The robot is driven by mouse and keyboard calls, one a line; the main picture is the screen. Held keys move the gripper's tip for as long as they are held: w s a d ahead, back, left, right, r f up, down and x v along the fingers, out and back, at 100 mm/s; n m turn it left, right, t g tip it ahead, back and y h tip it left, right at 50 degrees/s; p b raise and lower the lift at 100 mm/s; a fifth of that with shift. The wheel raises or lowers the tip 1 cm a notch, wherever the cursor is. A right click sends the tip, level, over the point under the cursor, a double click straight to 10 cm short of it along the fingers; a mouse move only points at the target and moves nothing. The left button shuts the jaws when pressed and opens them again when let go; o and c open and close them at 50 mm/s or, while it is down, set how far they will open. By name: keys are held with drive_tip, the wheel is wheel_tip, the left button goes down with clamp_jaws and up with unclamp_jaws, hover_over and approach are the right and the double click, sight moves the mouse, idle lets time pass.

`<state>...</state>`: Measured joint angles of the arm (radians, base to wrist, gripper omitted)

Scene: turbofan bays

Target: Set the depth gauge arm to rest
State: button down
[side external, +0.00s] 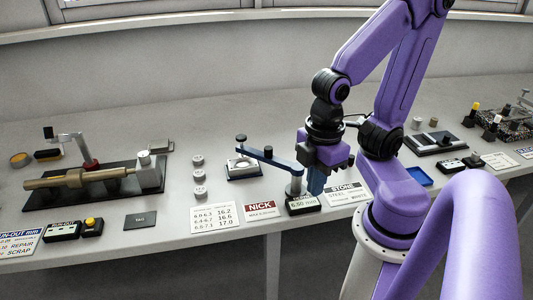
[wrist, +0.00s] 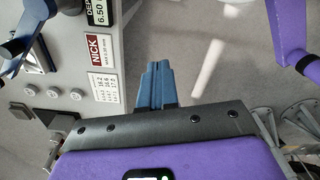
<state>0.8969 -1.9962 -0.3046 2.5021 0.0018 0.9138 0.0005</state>
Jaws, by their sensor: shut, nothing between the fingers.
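The depth gauge arm (side external: 269,157) is a dark blue bar on a grey post (side external: 296,184) at the bench front. Its far end, with a knobbed plunger (side external: 241,141), reaches over a small dark stand with a pale round piece (side external: 241,166). In the wrist view, part of the blue arm (wrist: 18,46) shows at the upper left. My gripper (side external: 316,188) is right of the post in the side view, fingertips down. The wrist view shows its blue fingers (wrist: 157,80) together and empty, over the floor past the bench edge. Contact with the post cannot be told.
A depth readout (side external: 304,204) showing 6.50 sits by the post, between the NICK card (side external: 260,209) and the STONE card (side external: 345,194). Several round pieces (side external: 199,176) stand in a row to the left. A run-out fixture (side external: 95,180) stands farther left.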

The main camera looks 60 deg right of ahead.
drive_tip(key=c, duration=1)
unclamp_jaws()
drive_tip(key=shift+w, duration=0.2)
drive_tip(key=shift+o, duration=0.6)
drive_tip(key=w+r+m, duration=0.2)
drive_tip(key=w+m, duration=0.2)
drive_tip(key=w, duration=0.3)
drive_tip(key=shift+d+r, duration=0.4)
drive_tip(key=shift+d, duration=0.05)
drive_tip(key=m, duration=1)
approach(268, 148)
wheel_tip(268, 148, down, 9)
drive_tip(key=shift+w+r, duration=0.1)
clamp_jaws()
